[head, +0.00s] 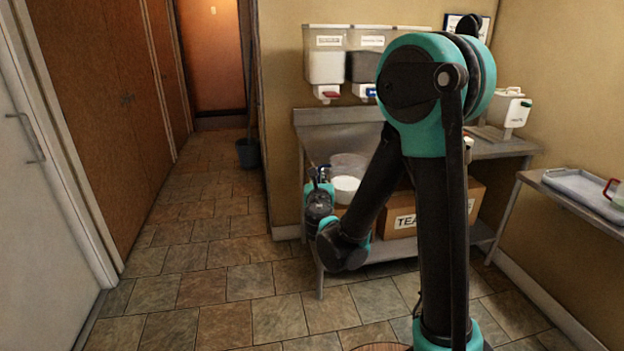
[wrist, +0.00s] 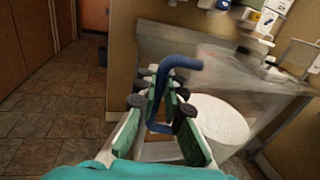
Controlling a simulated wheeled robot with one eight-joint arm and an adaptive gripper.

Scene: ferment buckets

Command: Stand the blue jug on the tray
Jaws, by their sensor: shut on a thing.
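The blue handle (wrist: 182,62) of the jug is between the fingers of my gripper (wrist: 160,106) in the wrist view. My gripper is shut on this handle. The jug's clear body is hard to make out. A round white surface (wrist: 215,118) shows just right of the fingers; I cannot tell whether it is in the jug or behind it. In the head view my gripper (head: 322,178) is small and partly hidden at the left end of the steel bench. The pale tray (head: 570,182) lies on a side table at the far right, away from my gripper.
A steel bench (head: 345,130) stands against the wall, with a cardboard box (head: 400,216) on its lower shelf. Dispensers (head: 325,68) hang above it. A red-handled jug (head: 612,189) stands on the tray, partly cut off. The tiled floor (head: 215,250) at left is clear.

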